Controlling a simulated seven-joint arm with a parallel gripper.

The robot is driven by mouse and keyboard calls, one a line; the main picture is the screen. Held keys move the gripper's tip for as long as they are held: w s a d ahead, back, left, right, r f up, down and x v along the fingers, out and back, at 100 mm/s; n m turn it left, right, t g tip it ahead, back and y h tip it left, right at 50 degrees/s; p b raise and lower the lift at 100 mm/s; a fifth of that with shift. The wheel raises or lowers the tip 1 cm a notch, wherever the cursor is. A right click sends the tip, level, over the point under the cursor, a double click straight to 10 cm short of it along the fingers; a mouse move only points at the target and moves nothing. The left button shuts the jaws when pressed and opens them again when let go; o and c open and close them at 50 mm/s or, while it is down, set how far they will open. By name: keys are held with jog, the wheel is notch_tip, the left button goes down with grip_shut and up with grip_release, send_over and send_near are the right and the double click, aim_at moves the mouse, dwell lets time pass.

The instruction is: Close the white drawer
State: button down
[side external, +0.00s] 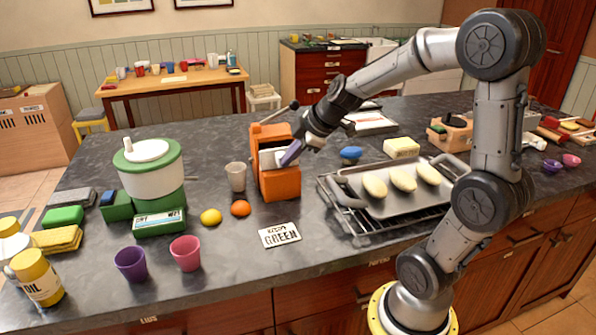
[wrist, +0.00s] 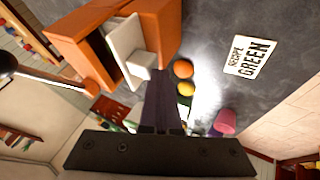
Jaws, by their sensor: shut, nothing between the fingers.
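An orange box-shaped unit (side external: 281,184) stands on the dark counter, left of the metal tray. The white drawer (side external: 268,158) shows in its upper opening. In the wrist view the white drawer front (wrist: 122,47) with its block-like handle (wrist: 139,66) shows between orange walls (wrist: 152,25). The panel appears to stand out from the unit; how far is unclear. My gripper (side external: 287,157) has purple fingers, shut and empty, right at the drawer front. In the wrist view my fingertips (wrist: 161,76) are close beside the handle; I cannot tell whether they touch it.
A tray (side external: 377,211) with yellow loaves sits on a rack at right. A grey cup (side external: 236,177), a lemon (side external: 211,217) and an orange (side external: 241,208) stand left of the unit. A sign (side external: 279,235) lies in front. A green-white pot (side external: 150,175) stands farther left.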

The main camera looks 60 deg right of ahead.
aim_at(282, 153)
jog(key=shift+w+d, duration=1.25)
jog(key=shift+d, duration=0.05)
